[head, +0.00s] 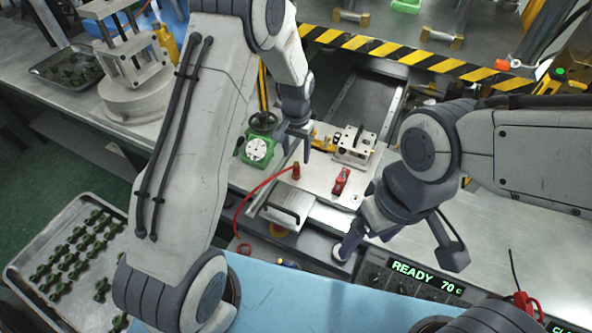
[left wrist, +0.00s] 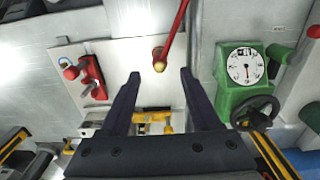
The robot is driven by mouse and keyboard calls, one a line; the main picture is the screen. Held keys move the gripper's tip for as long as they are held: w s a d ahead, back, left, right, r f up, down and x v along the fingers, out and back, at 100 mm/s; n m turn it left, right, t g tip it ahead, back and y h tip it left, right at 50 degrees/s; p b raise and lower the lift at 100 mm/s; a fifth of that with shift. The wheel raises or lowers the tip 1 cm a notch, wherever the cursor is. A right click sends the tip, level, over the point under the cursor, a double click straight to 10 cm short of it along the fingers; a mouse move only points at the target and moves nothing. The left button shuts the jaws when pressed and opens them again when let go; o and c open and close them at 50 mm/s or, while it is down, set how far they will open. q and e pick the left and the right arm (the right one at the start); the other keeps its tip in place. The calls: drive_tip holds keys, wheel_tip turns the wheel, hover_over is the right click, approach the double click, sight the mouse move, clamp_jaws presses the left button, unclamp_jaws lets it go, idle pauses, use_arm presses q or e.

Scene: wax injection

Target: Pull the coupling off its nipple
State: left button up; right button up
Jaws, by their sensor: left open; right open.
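The coupling (head: 296,170) is a small red and brass fitting at the end of the red hose (head: 262,188), on the pale plate. In the left wrist view its brass end (left wrist: 158,65) shows just beyond and between my fingertips, apart from both. The nipple is not distinguishable; the coupling seems to cover it. My left gripper (head: 296,155) is open and empty, pointing down over the plate near the coupling; it also shows in the left wrist view (left wrist: 160,74). My right gripper (head: 400,252) is open and empty, in front of the plate on the right.
A green gauge (head: 258,150) with a handwheel stands left of the coupling. A red clamp (head: 341,181) and a metal block (head: 355,146) stand to its right. A control panel (head: 425,282) reads "READY 70". A tray (head: 70,205) of green parts lies at left.

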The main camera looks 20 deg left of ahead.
sight(296, 163)
use_arm(q)
wheel_tip(296, 163, down, 8)
drive_tip(key=b, duration=0.5)
idle(1.0)
clamp_jaws()
drive_tip(key=shift+r, duration=0.15)
idle(1.4)
drive_tip(key=shift+r+p, duration=2.4)
drive_tip(key=shift+r, duration=0.5)
